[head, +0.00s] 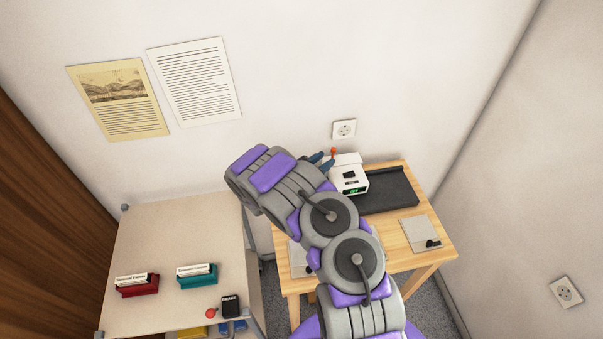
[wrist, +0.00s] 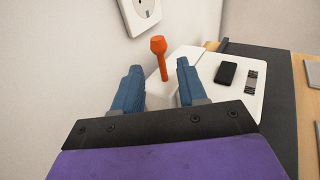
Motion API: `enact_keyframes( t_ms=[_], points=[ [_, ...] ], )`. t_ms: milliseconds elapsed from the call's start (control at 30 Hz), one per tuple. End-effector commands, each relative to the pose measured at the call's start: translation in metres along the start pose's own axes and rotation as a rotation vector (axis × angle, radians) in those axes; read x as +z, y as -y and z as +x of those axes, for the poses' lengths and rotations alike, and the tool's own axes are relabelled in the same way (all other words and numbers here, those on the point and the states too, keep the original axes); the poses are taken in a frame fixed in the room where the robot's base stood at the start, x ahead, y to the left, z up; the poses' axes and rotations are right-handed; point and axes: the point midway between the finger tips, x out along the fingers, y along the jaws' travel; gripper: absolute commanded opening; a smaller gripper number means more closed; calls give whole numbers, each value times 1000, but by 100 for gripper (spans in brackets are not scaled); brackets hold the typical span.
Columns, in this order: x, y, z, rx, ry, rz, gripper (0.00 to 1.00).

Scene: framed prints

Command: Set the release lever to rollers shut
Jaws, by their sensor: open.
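The release lever (wrist: 160,58) is an orange handle with a round knob, standing up from the side of a white machine (wrist: 242,82). In the head view the lever's orange tip (head: 333,151) shows just above the white machine (head: 350,178), which has a small green display. My gripper (wrist: 158,85) has two blue fingers, open and empty. In the wrist view the lever stands between and beyond the fingertips, apart from both. In the head view the fingers (head: 321,158) are close to the lever at its left, and my arm hides part of the table.
The machine sits at the back of a wooden table (head: 405,231) with a dark flat bed (head: 388,191) to its right. A wall socket (head: 344,129) is just behind the lever. A beige table (head: 180,237) with card holders stands at left.

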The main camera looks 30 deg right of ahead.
Motion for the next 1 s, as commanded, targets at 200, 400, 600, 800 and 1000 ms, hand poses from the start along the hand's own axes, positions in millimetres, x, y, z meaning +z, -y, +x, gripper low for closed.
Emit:
enact_keyframes(
  t_ms=[200,400,600,800,1000],
  points=[
    [2,-3,-52,7,1,0,42],
    [2,-3,-92,4,1,1,42],
    [1,-2,-116,3,1,1,42],
    [0,-2,-122,1,0,1,42],
    [0,-2,-121,1,0,1,42]
  ],
)
